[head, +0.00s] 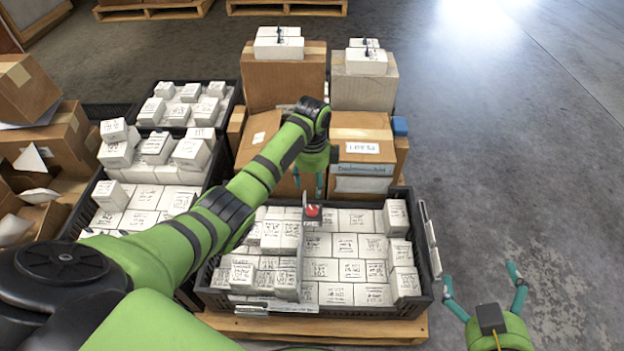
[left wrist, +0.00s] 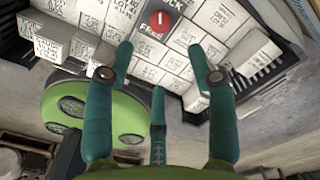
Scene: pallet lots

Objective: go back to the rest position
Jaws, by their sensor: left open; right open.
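My left arm reaches across the head view, and its gripper (head: 312,188) hangs over the back of the front black crate (head: 424,305). In the left wrist view this gripper (left wrist: 160,58) has its teal fingers spread, with nothing between them. A red round piece (head: 312,211) marked with a 1 sits on a small block among the white boxes; it also shows in the left wrist view (left wrist: 160,20), beyond the fingertips. My right gripper (head: 482,282) is at the lower right of the head view, open and empty, over the floor.
The front crate is full of white labelled boxes (head: 339,270) and stands on a wooden pallet (head: 385,332). Behind it are stacked cardboard boxes (head: 284,78). More crates of white boxes (head: 155,150) and cartons (head: 55,140) stand left. The concrete floor (head: 520,140) on the right is clear.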

